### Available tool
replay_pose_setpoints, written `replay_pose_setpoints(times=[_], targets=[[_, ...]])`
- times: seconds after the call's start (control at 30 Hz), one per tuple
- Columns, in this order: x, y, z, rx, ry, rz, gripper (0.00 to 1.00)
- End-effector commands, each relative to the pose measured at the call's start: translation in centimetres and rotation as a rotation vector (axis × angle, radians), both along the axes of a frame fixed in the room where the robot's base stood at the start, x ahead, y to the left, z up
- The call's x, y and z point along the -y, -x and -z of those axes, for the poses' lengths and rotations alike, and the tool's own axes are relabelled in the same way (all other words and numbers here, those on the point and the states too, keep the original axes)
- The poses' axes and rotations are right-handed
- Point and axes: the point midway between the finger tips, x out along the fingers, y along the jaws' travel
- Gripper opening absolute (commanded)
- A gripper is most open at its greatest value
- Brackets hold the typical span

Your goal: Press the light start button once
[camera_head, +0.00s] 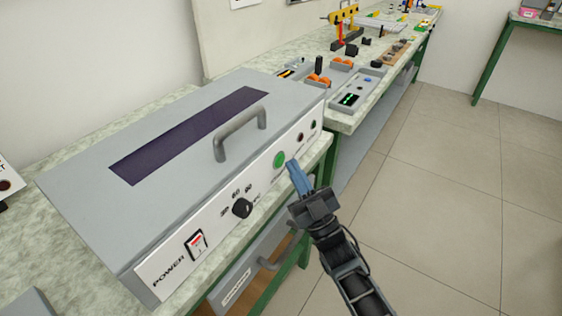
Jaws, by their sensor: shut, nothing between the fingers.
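A grey machine with a dark window in its lid and a handle on top stands on the bench (123,157). Its white front panel (220,224) carries a round green button (280,160), which looks like the light start button. My gripper (292,166) is shut and empty, its blue fingertips just right of the green button and slightly below it. I cannot tell whether the tips touch the button or the panel.
The panel also has a black knob (242,208), a power switch (197,244) with red on it, and two small dark round parts further right. A drawer handle sits below. Tools and devices crowd the far bench; floor to the right is clear.

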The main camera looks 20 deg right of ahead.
Motion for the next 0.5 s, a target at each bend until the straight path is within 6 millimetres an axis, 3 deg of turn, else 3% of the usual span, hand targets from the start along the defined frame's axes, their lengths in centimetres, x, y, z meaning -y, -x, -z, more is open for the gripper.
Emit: replay_pose_setpoints(times=[0.5], targets=[[-0.3, -0.37, -0.01, 0.001, 0.0, 0.0, 0.0]])
